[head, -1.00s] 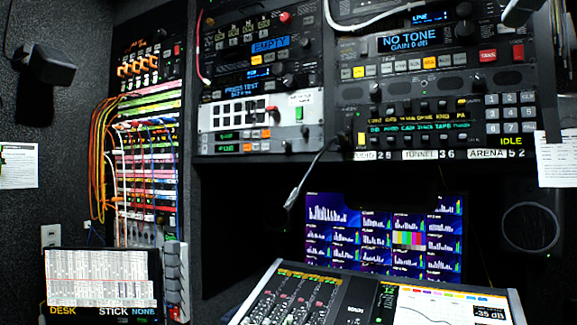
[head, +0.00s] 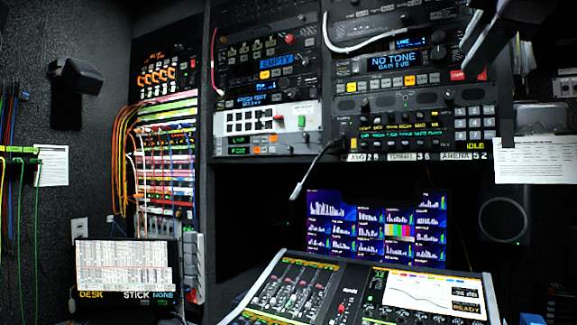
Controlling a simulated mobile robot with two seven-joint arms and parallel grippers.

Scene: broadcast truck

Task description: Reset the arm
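My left gripper and arm are not in view. No held object shows.
The mixing console (head: 330,296) with a lit screen is at bottom centre, below a monitor (head: 345,225). Equipment racks (head: 262,85) fill the back. A small screen (head: 123,266) stands at lower left. A gooseneck microphone (head: 311,175) hangs out from the rack.

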